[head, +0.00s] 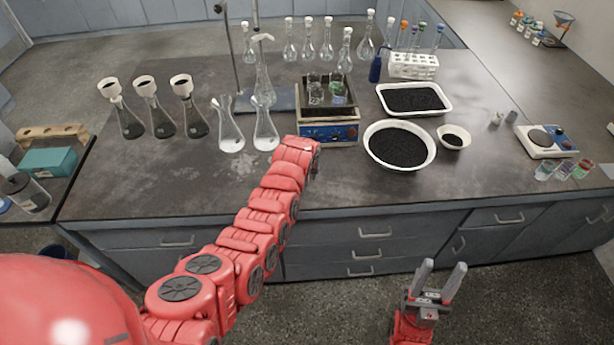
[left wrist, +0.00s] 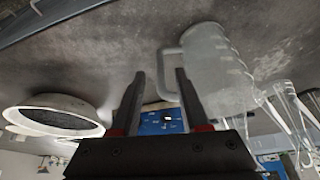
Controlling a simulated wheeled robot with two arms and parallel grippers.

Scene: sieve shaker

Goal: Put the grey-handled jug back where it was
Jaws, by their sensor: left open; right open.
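A clear jug (left wrist: 218,70) with a grey handle (left wrist: 168,75) shows upside down in the left wrist view. It stands on the dark bench, apart from the flasks. In the head view I cannot make it out; my left arm seems to cover it. My left gripper (left wrist: 159,74) is open. The handle appears between its fingertips, with the right finger overlapping the handle's gap; I cannot tell whether they touch. In the head view the left fingers are hidden at the arm's end, in front of the shaker. My right gripper (head: 442,267) is open and empty, low before the drawers.
The blue-fronted shaker (head: 331,133) stands beyond my left arm's end. Two flasks with white contents (head: 231,139) are left of it. A white bowl of black grains (head: 399,146), a white tray (head: 447,108) and a small dish (head: 453,137) are right. The bench's left front is clear.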

